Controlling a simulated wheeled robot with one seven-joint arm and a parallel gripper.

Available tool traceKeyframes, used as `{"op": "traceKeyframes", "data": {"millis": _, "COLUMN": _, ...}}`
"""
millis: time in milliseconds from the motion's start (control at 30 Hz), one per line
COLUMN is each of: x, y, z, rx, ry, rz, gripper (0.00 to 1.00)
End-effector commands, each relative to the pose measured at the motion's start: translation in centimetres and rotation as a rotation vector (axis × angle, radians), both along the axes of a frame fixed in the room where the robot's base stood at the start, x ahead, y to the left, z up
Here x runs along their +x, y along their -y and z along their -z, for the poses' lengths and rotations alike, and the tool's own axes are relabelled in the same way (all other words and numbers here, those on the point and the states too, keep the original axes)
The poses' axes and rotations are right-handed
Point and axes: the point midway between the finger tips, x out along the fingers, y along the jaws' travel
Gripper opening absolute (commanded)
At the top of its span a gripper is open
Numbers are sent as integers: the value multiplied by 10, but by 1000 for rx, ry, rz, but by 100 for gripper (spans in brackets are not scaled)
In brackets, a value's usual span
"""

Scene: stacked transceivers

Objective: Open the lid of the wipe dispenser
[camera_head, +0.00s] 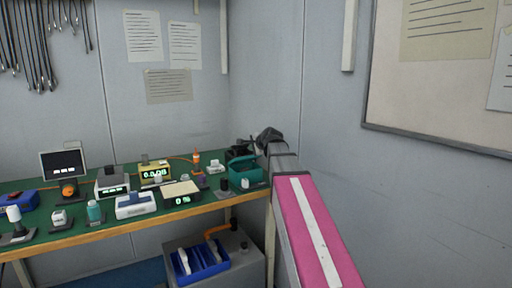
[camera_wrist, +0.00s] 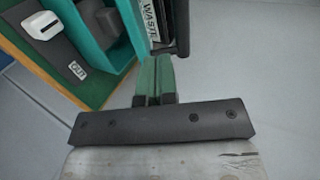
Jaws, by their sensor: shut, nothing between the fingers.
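My gripper (camera_wrist: 153,72) shows in the wrist view with its two green fingers together and nothing held. In the head view my arm reaches to the right end of the bench, and the fingertips cannot be made out. I cannot tell for sure which thing is the wipe dispenser. A white box with a blue top part (camera_head: 135,206) stands at the bench's front edge and may be it; its lid state is too small to tell. A teal box (camera_head: 246,171) stands at the right end, near my gripper. It also shows in the wrist view (camera_wrist: 112,62), left of the fingers.
A black holder with a "WAST..." label (camera_wrist: 152,22) is just beyond the fingertips. A dark stand labelled "OUT" (camera_wrist: 62,50) lies further left. The green bench (camera_head: 150,228) is crowded with devices. A grey cabinet with a blue tray (camera_head: 205,262) stands below. A wall is close behind.

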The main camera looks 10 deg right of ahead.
Motion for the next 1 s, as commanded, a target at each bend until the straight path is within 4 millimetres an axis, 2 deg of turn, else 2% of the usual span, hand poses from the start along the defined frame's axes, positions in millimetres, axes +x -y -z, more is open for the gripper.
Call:
{"op": "traceKeyframes", "data": {"millis": 33, "x": 12, "y": -3, "z": 5, "rx": 0, "ry": -2, "rz": -1, "gripper": 0}}
{"op": "traceKeyframes", "data": {"millis": 233, "x": 42, "y": -13, "z": 22, "rx": 0, "ry": -2, "rz": -1, "gripper": 0}}
{"op": "traceKeyframes", "data": {"millis": 400, "x": 64, "y": -20, "z": 18, "rx": 0, "ry": 0, "rz": 1, "gripper": 0}}
{"op": "traceKeyframes", "data": {"millis": 600, "x": 73, "y": -23, "z": 17, "rx": 0, "ry": 0, "rz": 1, "gripper": 0}}
{"op": "traceKeyframes", "data": {"millis": 1000, "x": 74, "y": -24, "z": 17, "rx": -1, "ry": -2, "rz": 1, "gripper": 0}}
